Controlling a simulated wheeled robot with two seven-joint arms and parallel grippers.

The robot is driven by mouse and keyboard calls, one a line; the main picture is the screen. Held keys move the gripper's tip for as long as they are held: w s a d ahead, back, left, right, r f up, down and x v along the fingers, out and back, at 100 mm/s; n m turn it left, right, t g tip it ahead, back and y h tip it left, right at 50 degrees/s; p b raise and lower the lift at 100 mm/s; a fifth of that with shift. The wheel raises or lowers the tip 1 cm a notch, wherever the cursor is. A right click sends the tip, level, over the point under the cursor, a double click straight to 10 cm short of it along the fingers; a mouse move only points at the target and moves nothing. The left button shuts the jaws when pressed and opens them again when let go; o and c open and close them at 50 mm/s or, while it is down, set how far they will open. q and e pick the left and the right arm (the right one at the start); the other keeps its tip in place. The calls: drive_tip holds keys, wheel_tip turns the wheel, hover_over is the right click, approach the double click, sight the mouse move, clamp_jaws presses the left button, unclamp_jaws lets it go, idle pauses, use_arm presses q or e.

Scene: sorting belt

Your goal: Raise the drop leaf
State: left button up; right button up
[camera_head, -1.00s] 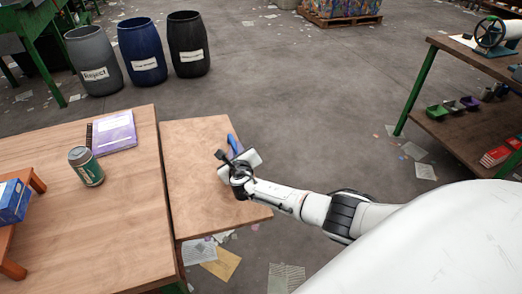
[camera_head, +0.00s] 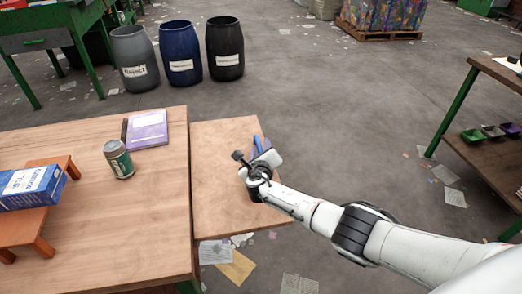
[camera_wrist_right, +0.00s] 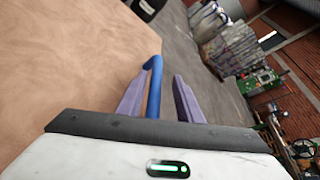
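The drop leaf (camera_head: 220,170) is the wooden panel along the right side of the wooden table (camera_head: 90,230). It looks nearly level with the tabletop, with a dark seam between them. It also fills the left of the right wrist view (camera_wrist_right: 70,70). A blue handle (camera_wrist_right: 154,90) stands at the leaf's outer edge; it shows in the head view (camera_head: 258,145) partly behind my gripper. My right gripper (camera_wrist_right: 157,95) is open, its two purple fingers on either side of the handle. The handle is close to the left finger, with a clear gap to the right finger. My left gripper is out of view.
On the table are a green can (camera_head: 118,160), a purple book (camera_head: 147,130) and a blue box (camera_head: 32,187) on an orange stand (camera_head: 45,240). Three barrels (camera_head: 180,52) stand behind. A shelf (camera_head: 492,135) is at right.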

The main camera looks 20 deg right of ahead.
drive_tip(key=shift+a+f, duration=0.1)
drive_tip(key=shift+s+a+r+p, duration=0.25)
drive_tip(key=shift+s+p, duration=0.15)
drive_tip(key=shift+p, duration=0.1)
drive_tip(key=p+v, duration=0.2)
drive_tip(key=v, duration=0.1)
drive_tip(key=shift+s+a+r, duration=0.1)
drive_tip(key=shift+s+r, duration=0.1)
drive_tip(key=shift+s, duration=0.15)
drive_tip(key=v, duration=0.4)
drive_tip(key=shift+s+f, duration=0.1)
drive_tip(key=shift+s, duration=0.05)
drive_tip(key=shift+s+a+r, duration=0.25)
drive_tip(key=shift+s+a, duration=0.05)
drive_tip(key=shift+s, duration=0.25)
